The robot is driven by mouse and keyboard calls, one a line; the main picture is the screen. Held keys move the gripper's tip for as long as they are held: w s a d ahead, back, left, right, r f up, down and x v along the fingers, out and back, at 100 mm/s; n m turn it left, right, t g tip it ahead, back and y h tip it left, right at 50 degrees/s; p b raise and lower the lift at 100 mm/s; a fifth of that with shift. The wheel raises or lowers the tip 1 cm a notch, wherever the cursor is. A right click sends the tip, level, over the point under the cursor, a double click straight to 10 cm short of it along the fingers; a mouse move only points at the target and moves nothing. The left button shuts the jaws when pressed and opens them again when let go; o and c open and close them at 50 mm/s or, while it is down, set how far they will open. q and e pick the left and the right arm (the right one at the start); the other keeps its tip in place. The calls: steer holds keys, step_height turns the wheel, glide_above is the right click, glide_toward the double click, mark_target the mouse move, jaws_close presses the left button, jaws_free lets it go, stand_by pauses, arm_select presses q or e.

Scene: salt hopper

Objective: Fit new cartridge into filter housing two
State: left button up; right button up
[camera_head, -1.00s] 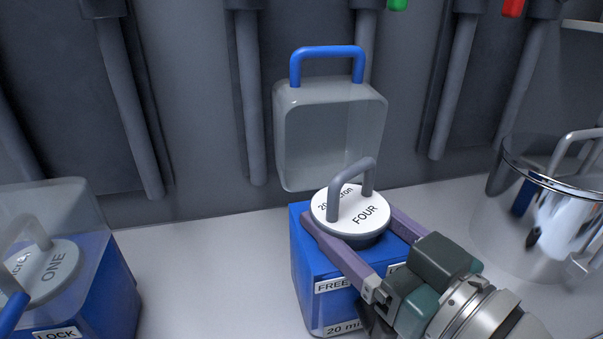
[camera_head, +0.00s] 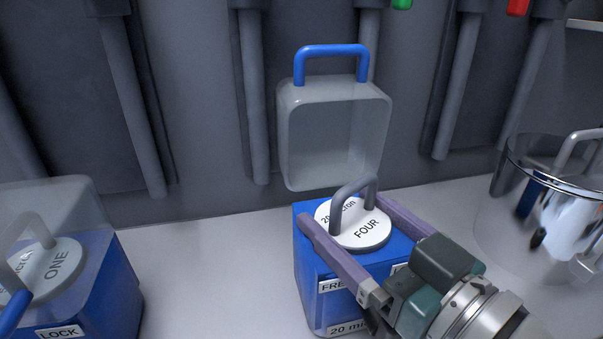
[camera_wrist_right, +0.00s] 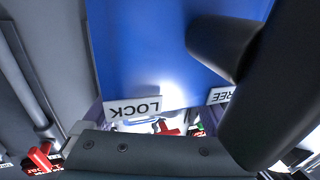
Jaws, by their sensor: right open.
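The cartridge (camera_head: 358,225) has a white top reading "FOUR" and "20 micron" and a grey loop handle. It sits in the opening of a blue filter housing (camera_head: 310,279), its top about level with the rim. The housing carries a "FREE" label and a partly hidden "20 mi" label; its number is not visible. Its clear lid (camera_head: 332,140), with a blue handle, stands raised behind it. My right gripper (camera_head: 344,209) is open, its purple fingers on either side of the cartridge top, apart from it. In the right wrist view, the blue housing (camera_wrist_right: 150,50) shows "LOCK" and "FREE" labels. My left gripper is out of view.
At left, another blue housing (camera_head: 112,285) with a lowered clear lid holds a cartridge (camera_head: 50,275) marked "ONE". A shiny round container (camera_head: 560,225) stands at right. Grey pipes (camera_head: 255,110) line the back wall. White counter (camera_head: 210,265) lies free between the housings.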

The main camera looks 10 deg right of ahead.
mark_target(394, 261)
steer(key=shift+s+d+f+h, duration=0.1)
steer(key=shift+d+f+h, duration=0.05)
steer(key=shift+f+h, duration=0.2)
steer(key=shift+s+d, duration=0.15)
steer(key=shift+s, duration=0.1)
steer(key=shift+p+v, duration=1.1)
steer(key=shift+v, duration=1.5)
steer(key=shift+w+f, duration=0.1)
